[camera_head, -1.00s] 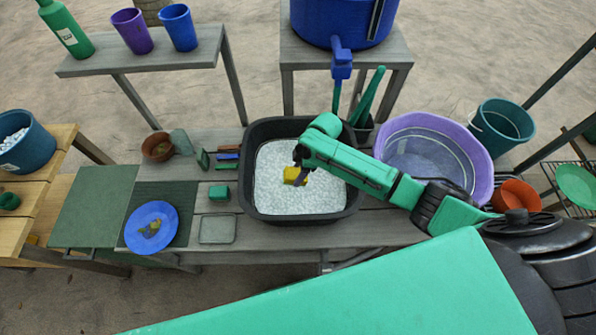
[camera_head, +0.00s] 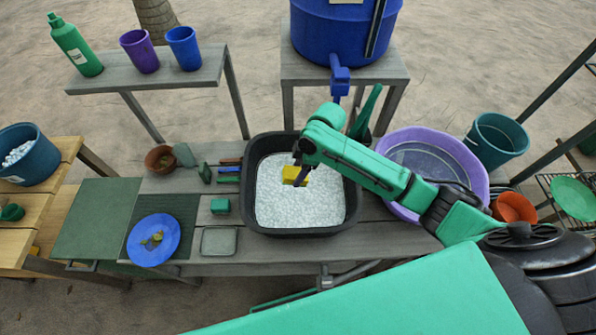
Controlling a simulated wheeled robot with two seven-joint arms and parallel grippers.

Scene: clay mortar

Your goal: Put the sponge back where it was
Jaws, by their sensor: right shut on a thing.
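A small yellow sponge (camera_head: 295,176) is in my right gripper (camera_head: 298,171), which is shut on it. The gripper holds it over the black basin (camera_head: 252,208) filled with white foam or pellets; I cannot tell whether the sponge touches the filling. My right arm reaches in from the right, across the purple tub. My left gripper is not in view.
A blue plate (camera_head: 165,251) with scraps lies on the left mat. A green block (camera_head: 220,206) and a shallow tray (camera_head: 218,241) stand left of the basin. A purple tub (camera_head: 478,198) stands right of it. A blue barrel (camera_head: 335,30) with a tap stands behind.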

